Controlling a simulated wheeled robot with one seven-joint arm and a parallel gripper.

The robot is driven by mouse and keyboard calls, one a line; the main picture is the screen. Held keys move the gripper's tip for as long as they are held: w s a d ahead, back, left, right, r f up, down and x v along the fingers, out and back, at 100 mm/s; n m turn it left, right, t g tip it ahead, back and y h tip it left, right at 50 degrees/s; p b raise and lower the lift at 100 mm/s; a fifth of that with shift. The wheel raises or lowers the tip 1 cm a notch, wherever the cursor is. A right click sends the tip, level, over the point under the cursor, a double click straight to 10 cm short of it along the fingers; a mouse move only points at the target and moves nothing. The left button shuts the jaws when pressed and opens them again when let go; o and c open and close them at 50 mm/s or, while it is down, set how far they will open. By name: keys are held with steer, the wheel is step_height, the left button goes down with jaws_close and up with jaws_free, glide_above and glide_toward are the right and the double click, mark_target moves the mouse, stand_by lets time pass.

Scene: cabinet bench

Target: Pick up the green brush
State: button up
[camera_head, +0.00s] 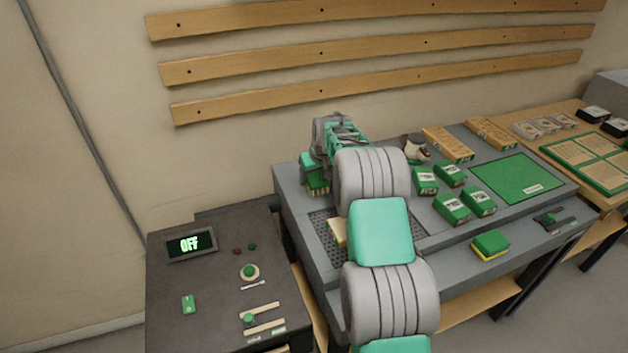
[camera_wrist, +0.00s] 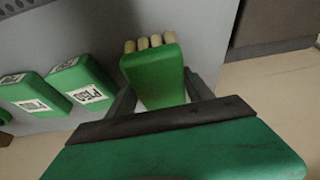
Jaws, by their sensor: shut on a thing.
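The green brush (camera_wrist: 155,75) has a green body and a row of cream bristle tufts at its far end in the wrist view. My gripper (camera_wrist: 160,92) is shut on it, with one dark finger on either side of the body. In the head view the brush (camera_head: 317,181) is at the back left of the grey bench (camera_head: 290,205), bristles downward, below my gripper (camera_head: 314,163). My arm hides part of that area. I cannot tell whether the bristles touch the bench.
Several labelled green boxes (camera_head: 452,207) stand right of my arm, near a green mat (camera_head: 515,178). A green and yellow sponge (camera_head: 490,244) lies at the front. A white and brown object (camera_head: 415,148) and wooden blocks (camera_head: 448,144) are at the back. A dark control panel (camera_head: 215,290) reads OFF.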

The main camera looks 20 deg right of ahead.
mark_target(316, 174)
steer(key=c, duration=0.3)
steer(key=shift+r, duration=0.1)
steer(key=shift+r, duration=0.4)
steer(key=r, duration=0.1)
steer(key=r+b, duration=0.1)
steer(key=r, duration=0.1)
steer(key=shift+s+d+r, duration=0.15)
steer(key=shift+s+d, duration=0.05)
steer(key=s+r, duration=0.1)
steer(key=s+d+r, duration=0.1)
steer(key=r, duration=0.1)
steer(key=s+r+b, duration=0.1)
steer(key=shift+s+d+r, duration=0.2)
steer(key=shift+d, duration=0.15)
steer(key=s+d+r, duration=0.1)
steer(key=s, duration=0.2)
steer(key=s+d+r+b, duration=0.1)
steer(key=s+r, duration=0.1)
steer(key=s, duration=0.1)
steer(key=s+d+r+b, duration=0.1)
steer(key=s+d, duration=0.1)
steer(key=shift+s+r, duration=0.4)
